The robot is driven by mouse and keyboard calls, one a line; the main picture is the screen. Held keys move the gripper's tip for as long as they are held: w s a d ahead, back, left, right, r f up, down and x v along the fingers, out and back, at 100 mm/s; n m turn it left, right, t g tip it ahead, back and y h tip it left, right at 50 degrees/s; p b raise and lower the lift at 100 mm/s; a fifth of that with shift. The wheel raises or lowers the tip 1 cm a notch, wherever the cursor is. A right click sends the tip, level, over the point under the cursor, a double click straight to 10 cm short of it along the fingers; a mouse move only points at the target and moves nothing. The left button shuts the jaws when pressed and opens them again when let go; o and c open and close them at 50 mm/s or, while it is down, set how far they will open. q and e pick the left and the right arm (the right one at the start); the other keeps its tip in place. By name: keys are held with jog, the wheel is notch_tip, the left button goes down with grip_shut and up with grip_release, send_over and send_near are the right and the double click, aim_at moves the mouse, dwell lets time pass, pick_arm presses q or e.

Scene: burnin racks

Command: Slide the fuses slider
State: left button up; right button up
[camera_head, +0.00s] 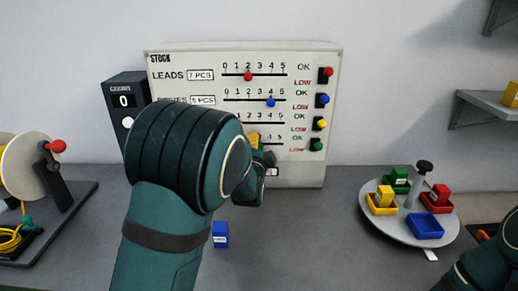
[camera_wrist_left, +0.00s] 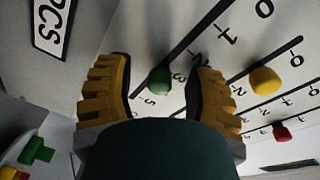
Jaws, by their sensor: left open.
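The white stock panel (camera_head: 310,165) stands against the wall with rows of slider tracks. The red knob (camera_head: 248,76) sits near 2 on the LEADS row, and the blue knob (camera_head: 270,102) sits near 4 on the row below, whose label is partly hidden ("...ES"). My left gripper (camera_head: 258,150) is at the lower rows, which my arm largely covers. In the left wrist view its yellow fingers (camera_wrist_left: 160,85) are open, with a green knob (camera_wrist_left: 159,81) between them in the picture; contact cannot be told. A yellow knob (camera_wrist_left: 265,81) sits beyond the right finger.
Coloured switches (camera_head: 320,124) line the panel's right side. A dark counter box (camera_head: 124,92) stands left of it. A blue block (camera_head: 221,236) lies on the grey table. A round tray (camera_head: 385,227) with coloured bins is at right, a cable reel (camera_head: 25,165) at left.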

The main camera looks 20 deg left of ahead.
pick_arm(q)
jog(key=shift+s, duration=0.1)
jog(key=s+d, duration=0.2)
jog(key=s, duration=0.9)
jog(key=shift+s, duration=0.4)
